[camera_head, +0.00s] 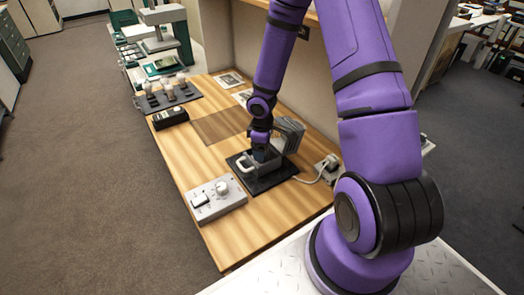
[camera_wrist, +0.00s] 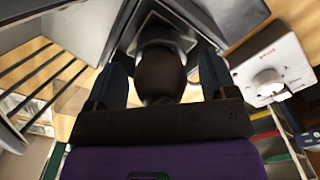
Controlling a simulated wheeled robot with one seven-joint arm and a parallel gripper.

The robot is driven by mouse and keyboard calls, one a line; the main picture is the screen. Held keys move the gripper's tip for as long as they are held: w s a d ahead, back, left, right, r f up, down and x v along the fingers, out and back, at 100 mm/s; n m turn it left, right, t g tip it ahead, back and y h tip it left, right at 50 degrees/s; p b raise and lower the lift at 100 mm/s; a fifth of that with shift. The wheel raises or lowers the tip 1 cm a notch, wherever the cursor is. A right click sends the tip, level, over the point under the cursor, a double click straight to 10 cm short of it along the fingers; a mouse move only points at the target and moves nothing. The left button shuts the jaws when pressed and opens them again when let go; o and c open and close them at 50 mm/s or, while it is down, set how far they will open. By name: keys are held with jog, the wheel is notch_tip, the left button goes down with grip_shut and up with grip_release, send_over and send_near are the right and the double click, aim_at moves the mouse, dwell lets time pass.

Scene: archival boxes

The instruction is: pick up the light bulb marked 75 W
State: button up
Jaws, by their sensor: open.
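Several pale light bulbs (camera_head: 167,85) stand on a dark rack (camera_head: 185,96) at the far left of the wooden desk. The 75 W marking cannot be read on any of them. My gripper (camera_head: 262,153) is well to the right of the rack, pointing down at a grey box-like device (camera_head: 271,169) on a black base. In the wrist view its fingers are apart, one on each side of a dark brown rounded shape (camera_wrist: 160,75). I cannot tell what this shape is or whether the fingers touch it.
A grey-white box with a knob (camera_head: 216,201) stands at the desk's front left. A black instrument (camera_head: 170,118) lies near the rack. Grey upright slabs (camera_head: 290,133) and a cabled white socket (camera_head: 327,167) are at the right. A brown mat (camera_head: 220,125) lies clear mid-desk.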

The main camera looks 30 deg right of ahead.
jog(key=c, duration=1)
jog(key=shift+r, duration=0.1)
